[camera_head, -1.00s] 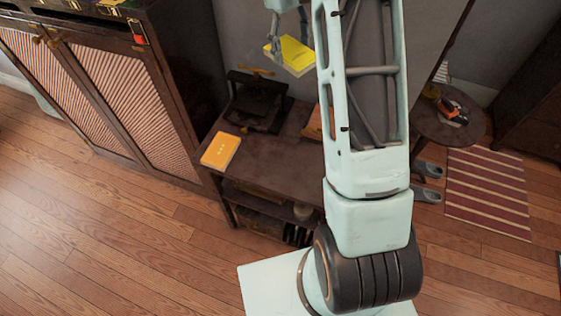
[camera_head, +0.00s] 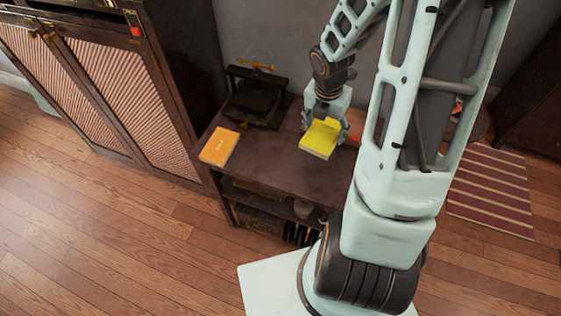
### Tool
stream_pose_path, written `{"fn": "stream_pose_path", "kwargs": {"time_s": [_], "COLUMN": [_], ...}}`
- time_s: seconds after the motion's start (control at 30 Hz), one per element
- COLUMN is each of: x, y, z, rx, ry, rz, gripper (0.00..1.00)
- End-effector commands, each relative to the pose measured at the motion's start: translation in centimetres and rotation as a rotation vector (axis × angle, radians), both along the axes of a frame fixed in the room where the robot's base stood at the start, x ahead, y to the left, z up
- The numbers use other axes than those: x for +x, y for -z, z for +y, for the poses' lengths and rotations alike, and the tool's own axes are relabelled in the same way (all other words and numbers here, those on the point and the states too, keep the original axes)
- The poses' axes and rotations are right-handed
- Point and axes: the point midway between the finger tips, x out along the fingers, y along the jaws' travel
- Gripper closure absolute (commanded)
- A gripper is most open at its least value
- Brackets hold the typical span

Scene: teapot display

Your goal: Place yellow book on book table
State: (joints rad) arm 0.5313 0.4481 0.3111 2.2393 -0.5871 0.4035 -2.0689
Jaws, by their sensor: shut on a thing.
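A bright yellow book (camera_head: 319,139) is held in my gripper (camera_head: 326,124), whose fingers are shut on its far end. The book is over the right part of the dark book table (camera_head: 270,165); I cannot tell whether it touches the top or hangs just above it. An orange-yellow book (camera_head: 219,147) lies flat on the table's left front corner, apart from my gripper.
A dark book press (camera_head: 254,100) with a brass handle stands at the table's back left. A dark cabinet (camera_head: 120,90) with pleated doors is to the left. A reddish thing (camera_head: 354,139) is partly hidden right of the gripper. A striped rug (camera_head: 490,190) lies on the right.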

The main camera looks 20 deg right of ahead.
Motion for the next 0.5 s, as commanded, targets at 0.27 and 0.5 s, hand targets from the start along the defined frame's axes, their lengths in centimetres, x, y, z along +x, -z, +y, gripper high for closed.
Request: {"fn": "stream_pose_path", "kwargs": {"time_s": [0.27, 0.5], "x": [-1.7, 0.1], "y": [1.3, 3.0], "z": [1.6, 4.8], "rx": [0.009, 0.009], "ry": [-0.173, -0.178], "rz": [-0.001, -0.002], "gripper": [0.64, 0.64]}}
